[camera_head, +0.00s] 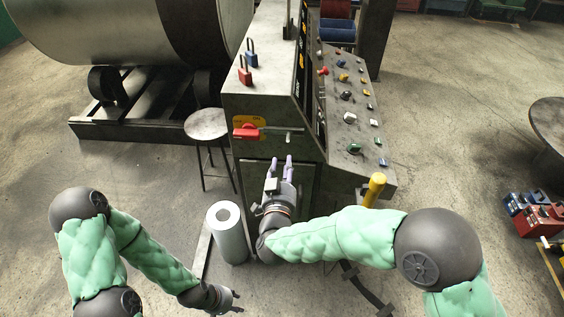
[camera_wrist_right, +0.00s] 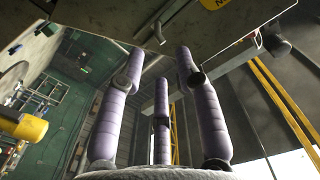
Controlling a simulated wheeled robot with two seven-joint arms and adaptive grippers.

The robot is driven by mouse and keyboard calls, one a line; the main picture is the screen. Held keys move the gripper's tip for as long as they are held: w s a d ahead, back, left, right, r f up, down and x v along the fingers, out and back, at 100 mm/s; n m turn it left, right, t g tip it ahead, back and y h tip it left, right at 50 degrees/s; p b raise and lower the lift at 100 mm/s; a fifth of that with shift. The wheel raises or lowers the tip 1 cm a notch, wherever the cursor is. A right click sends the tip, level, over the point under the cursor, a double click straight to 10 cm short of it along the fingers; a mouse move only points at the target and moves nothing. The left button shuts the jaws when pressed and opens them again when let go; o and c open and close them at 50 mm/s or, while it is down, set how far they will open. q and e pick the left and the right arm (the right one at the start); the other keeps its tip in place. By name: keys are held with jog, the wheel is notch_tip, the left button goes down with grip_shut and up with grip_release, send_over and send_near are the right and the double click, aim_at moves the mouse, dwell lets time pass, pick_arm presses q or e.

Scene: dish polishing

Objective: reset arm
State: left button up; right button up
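My right gripper (camera_head: 281,163) is in front of the grey machine cabinet (camera_head: 262,100), below its red switch handle (camera_head: 248,132). Its purple fingers point away from me toward the cabinet. In the right wrist view the fingers (camera_wrist_right: 160,100) stand apart with nothing between them, so it is open and empty. My left gripper (camera_head: 233,300) hangs low at the bottom of the head view, over the floor. It is small and dark there, and I cannot make out whether its fingers are open or shut. I see nothing held in it.
A grey cylinder (camera_head: 228,235) stands between my two grippers, close to my right wrist. A round stool (camera_head: 207,124) is left of the cabinet. A sloped control panel (camera_head: 350,105) with buttons and a yellow-topped post (camera_head: 375,187) are right. Toolboxes (camera_head: 538,220) lie far right.

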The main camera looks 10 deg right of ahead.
jog(key=shift+f, duration=0.1)
notch_tip(320, 180, down, 23)
jog(key=s+n+g+y, duration=0.3)
jog(key=g+y, duration=0.3)
jog(key=g, duration=0.2)
jog(key=s+a+f+g+y, duration=0.1)
jog(key=s+f+g+y, duration=0.2)
jog(key=s+f+g, duration=0.6)
jog(key=s+f, duration=0.6)
jog(key=s, duration=0.4)
jog(key=shift+s, duration=0.2)
